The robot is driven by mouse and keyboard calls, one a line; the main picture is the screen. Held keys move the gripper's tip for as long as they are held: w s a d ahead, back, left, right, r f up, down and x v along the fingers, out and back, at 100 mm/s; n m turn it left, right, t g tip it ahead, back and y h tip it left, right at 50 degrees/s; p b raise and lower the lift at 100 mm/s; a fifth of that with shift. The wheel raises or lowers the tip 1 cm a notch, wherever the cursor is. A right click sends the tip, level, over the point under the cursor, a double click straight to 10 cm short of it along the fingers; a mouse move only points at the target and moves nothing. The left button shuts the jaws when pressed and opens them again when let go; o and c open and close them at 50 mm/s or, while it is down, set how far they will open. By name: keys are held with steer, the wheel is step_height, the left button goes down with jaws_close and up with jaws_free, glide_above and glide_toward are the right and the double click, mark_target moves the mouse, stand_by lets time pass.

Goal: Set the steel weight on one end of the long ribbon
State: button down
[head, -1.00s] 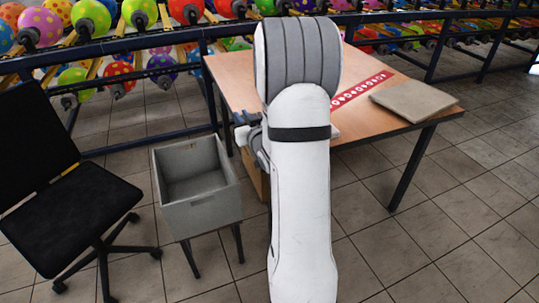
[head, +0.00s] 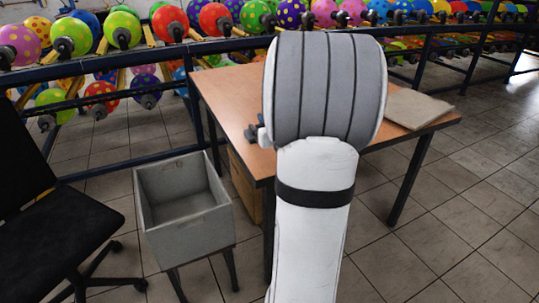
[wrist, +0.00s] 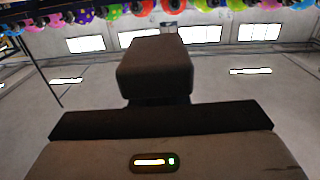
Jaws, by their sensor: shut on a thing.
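In the wrist view my gripper (wrist: 156,102) is shut on a dark block (wrist: 155,68), which I take to be the steel weight. The block sticks out beyond the dark bar of the gripper; its far side and the fingertips are hidden. In the head view my grey and white arm covers most of the gripper; only a small dark part shows left of the arm, over the wooden table (head: 228,95). The long ribbon is not visible now; my arm covers the middle of the table.
A beige folded cloth or pad (head: 418,108) lies at the table's right end. A grey bin on legs (head: 185,205) and a black chair (head: 60,225) stand to the left. Racks of colourful balloons (head: 215,20) run behind the table. The table's left part is mostly bare.

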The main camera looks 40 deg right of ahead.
step_height(320, 180, down, 9)
steer(key=b, duration=0.3)
steer(key=shift+r, duration=0.2)
steer(key=shift+f, duration=0.1)
steer(key=shift+f, duration=0.15)
steer(key=c, duration=1.4)
jaws_free()
